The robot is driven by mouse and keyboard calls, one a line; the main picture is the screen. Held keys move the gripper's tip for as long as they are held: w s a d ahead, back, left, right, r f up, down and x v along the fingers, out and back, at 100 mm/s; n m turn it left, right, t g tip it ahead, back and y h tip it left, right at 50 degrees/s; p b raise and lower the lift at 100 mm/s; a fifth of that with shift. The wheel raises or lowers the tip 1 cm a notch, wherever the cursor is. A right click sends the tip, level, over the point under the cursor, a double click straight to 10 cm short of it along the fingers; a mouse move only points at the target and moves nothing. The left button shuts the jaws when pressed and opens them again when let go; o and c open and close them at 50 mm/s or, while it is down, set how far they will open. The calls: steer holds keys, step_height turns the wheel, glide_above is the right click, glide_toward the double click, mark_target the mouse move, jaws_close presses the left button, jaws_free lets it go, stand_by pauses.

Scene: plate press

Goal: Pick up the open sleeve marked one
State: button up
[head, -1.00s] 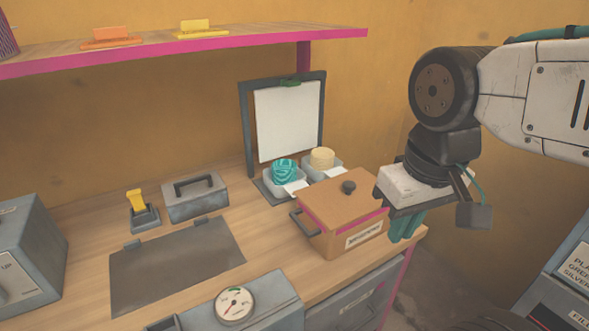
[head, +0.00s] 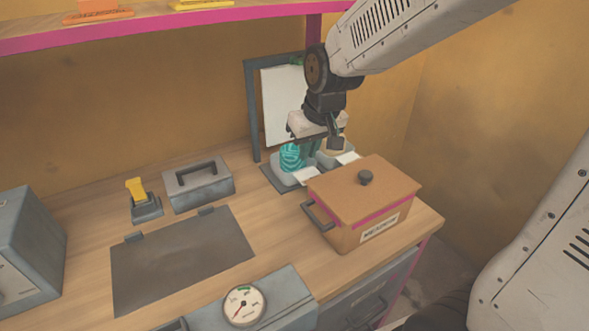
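A teal coiled bundle (head: 291,157) sits in the left tray, just left of the fingers. White tags lie at the fronts of the trays, too small to read. I cannot make out a sleeve marked one.
A brown lidded box (head: 365,200) with a knob stands right in front of the trays. A frame with a white sheet (head: 277,105) stands behind them. A grey handled box (head: 198,185), a yellow-handled stamp (head: 140,198), a dark plate (head: 180,255) and a gauge (head: 245,305) lie left and front.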

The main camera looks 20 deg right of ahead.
glide_toward(281, 170)
step_height(281, 170, down, 3)
steer(key=shift+n+t, duration=0.3)
steer(key=shift+t, duration=0.1)
steer(key=x, duration=0.7)
steer(key=shift+w+f, duration=0.2)
steer(key=shift+w, duration=0.1)
steer(key=shift+c, duration=0.3)
jaws_close()
steer(key=shift+r, duration=0.1)
